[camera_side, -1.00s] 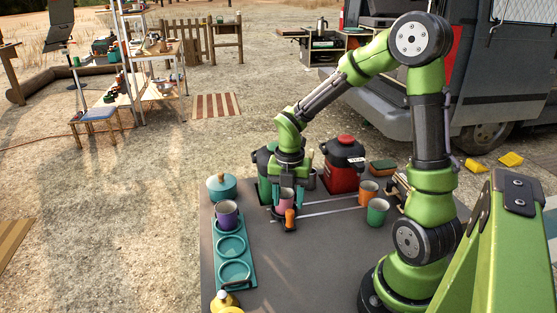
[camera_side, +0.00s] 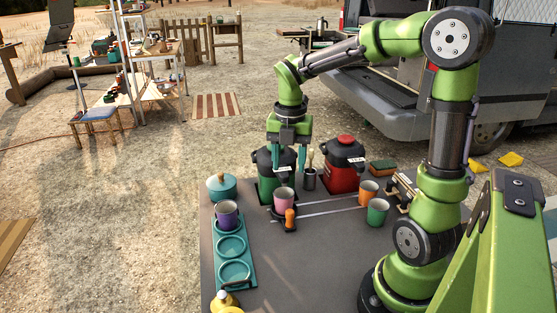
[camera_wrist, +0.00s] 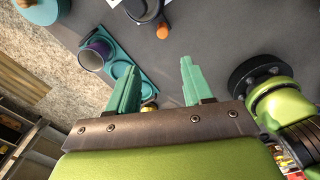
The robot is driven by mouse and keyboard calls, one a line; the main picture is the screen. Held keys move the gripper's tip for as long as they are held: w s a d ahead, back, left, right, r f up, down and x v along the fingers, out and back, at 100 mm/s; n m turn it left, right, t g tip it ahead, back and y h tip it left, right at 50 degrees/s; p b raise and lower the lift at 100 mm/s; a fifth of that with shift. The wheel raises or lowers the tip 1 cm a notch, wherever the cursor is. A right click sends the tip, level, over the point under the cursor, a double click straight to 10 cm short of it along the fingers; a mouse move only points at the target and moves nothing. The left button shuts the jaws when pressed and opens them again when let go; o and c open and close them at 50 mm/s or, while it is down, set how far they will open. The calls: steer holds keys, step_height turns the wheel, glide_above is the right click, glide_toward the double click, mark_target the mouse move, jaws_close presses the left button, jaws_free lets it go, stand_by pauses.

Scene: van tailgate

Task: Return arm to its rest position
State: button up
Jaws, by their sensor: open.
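My gripper (camera_side: 288,158) is open and empty, raised above the back of the grey table, in front of the green canister (camera_side: 276,184) in the side view. A purple cup (camera_side: 227,216) stands in the far ring of the teal tray (camera_side: 248,262); the other rings are empty.
A red canister (camera_side: 343,170), orange cup (camera_side: 367,194) and green cup (camera_side: 377,212) stand at the right. A teal pot (camera_side: 221,186) is at the back left and a yellow kettle (camera_side: 226,302) at the front. The table's middle (camera_side: 310,260) is clear.

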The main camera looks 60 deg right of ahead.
steer(key=s+a+r+m+t, duration=0.2)
steer(key=a+m, duration=0.2)
steer(key=m, duration=0.4)
steer(key=s+a+r+m+t+y, duration=0.1)
steer(key=s+a+m+t, duration=0.1)
steer(key=m, duration=0.7)
steer(key=s+a+r+m+t+y, duration=0.1)
steer(key=s+a+r+m+t, duration=0.1)
steer(key=m, duration=0.7)
steer(key=shift+s+a+r+t, duration=0.3)
steer(key=shift+s+a+t, duration=0.3)
steer(key=shift+s+a, duration=0.95)
